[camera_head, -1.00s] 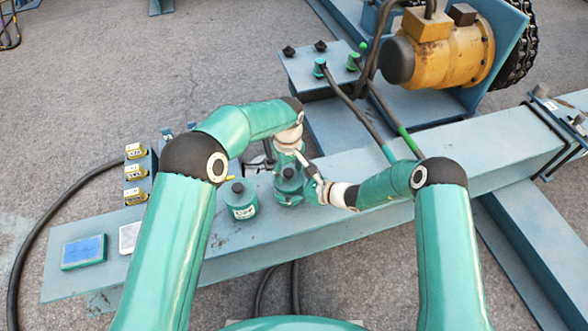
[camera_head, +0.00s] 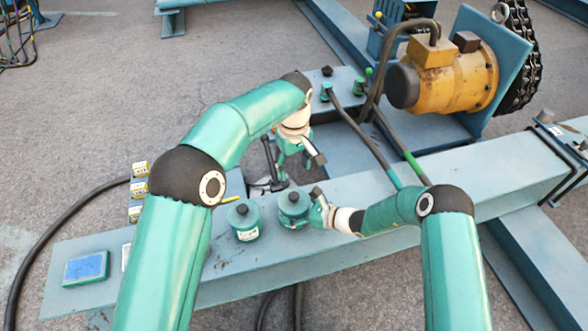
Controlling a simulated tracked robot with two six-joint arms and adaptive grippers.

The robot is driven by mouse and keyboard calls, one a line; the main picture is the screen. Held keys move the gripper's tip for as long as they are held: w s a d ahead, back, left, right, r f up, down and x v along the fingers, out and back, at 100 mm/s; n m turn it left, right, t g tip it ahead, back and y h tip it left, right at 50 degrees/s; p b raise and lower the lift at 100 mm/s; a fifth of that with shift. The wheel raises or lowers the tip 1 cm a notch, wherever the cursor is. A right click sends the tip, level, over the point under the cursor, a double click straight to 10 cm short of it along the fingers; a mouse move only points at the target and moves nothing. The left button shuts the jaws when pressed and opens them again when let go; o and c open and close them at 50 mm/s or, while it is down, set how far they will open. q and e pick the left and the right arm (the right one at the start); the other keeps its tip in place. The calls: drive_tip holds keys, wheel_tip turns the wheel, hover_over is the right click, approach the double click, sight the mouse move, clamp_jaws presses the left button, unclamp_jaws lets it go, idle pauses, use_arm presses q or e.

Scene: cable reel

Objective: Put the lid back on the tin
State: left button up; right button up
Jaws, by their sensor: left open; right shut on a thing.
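A green tin (camera_head: 294,215) stands on the blue-grey beam, with a green lid (camera_head: 293,197) with a dark knob on top. The lid looks level, but whether it is fully seated is too small to tell. My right gripper (camera_head: 314,210) is shut on this tin from its right side. My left gripper (camera_head: 296,172) is open and empty, above and behind the tin, apart from the lid. A second green tin (camera_head: 245,228) with a pale label and dark knob stands upright just left of the first, touched by neither gripper.
The beam (camera_head: 225,262) runs across the view. A blue pad (camera_head: 86,268) lies at its left end, and yellow-labelled blocks (camera_head: 139,188) stand behind it. Hoses (camera_head: 365,135) drop to the beam at right, near a yellow motor (camera_head: 460,80).

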drive_tip(key=o, duration=1.4)
drive_tip(key=shift+d, duration=0.1)
drive_tip(key=v, duration=1.1)
drive_tip(key=shift+s+d, duration=0.3)
